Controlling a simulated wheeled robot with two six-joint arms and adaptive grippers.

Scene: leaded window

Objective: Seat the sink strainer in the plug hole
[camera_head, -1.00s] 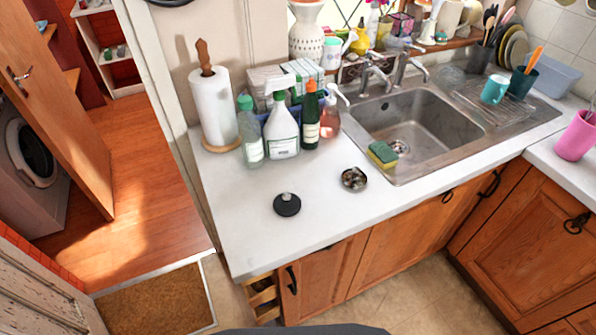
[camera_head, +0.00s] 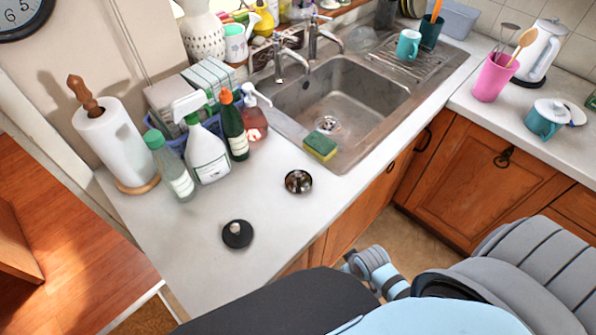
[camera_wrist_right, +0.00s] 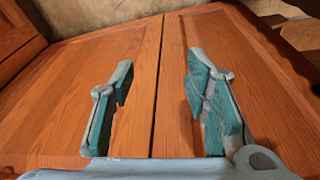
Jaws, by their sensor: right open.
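The sink strainer (camera_head: 298,181), a small round metal basket, sits on the white counter in front of the sink. The plug hole (camera_head: 327,125) shows as a round drain in the floor of the steel sink (camera_head: 345,100); nothing covers it. My right gripper (camera_wrist_right: 160,62) is open and empty in the right wrist view, with its teal-padded fingers over wooden cupboard doors. In the head view my right arm is low at the bottom right, below the counter and apart from the strainer. My left gripper is not in view.
A black round plug (camera_head: 237,234) lies on the counter to the strainer's left. A yellow-green sponge (camera_head: 320,146) lies at the sink's near edge. Several bottles and a paper towel roll (camera_head: 117,143) stand behind. The counter's front left is clear.

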